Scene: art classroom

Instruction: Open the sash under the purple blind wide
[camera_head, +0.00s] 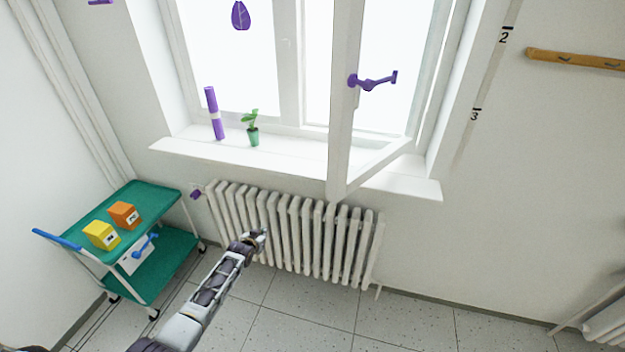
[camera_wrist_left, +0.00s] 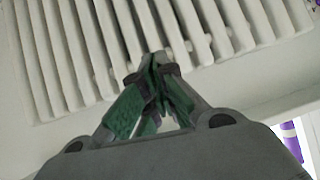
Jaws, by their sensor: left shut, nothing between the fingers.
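A white window sash (camera_head: 343,125) with a purple handle (camera_head: 372,81) stands swung into the room, at an angle to the window frame. Its lower corner hangs over the front of the sill. No purple blind shows clearly; a purple leaf-shaped piece (camera_head: 240,15) hangs before the left pane. My left gripper (camera_head: 258,238) is in front of the radiator, below the sill and to the lower left of the sash, apart from it. In the left wrist view its fingertips (camera_wrist_left: 158,64) meet with nothing between them. My right gripper is in neither view.
The radiator (camera_head: 295,230) stands under the sill (camera_head: 300,160). A purple roll (camera_head: 214,114) and a potted plant (camera_head: 253,133) stand on the sill's left part. A green cart (camera_head: 150,199) with yellow and orange boxes is at left.

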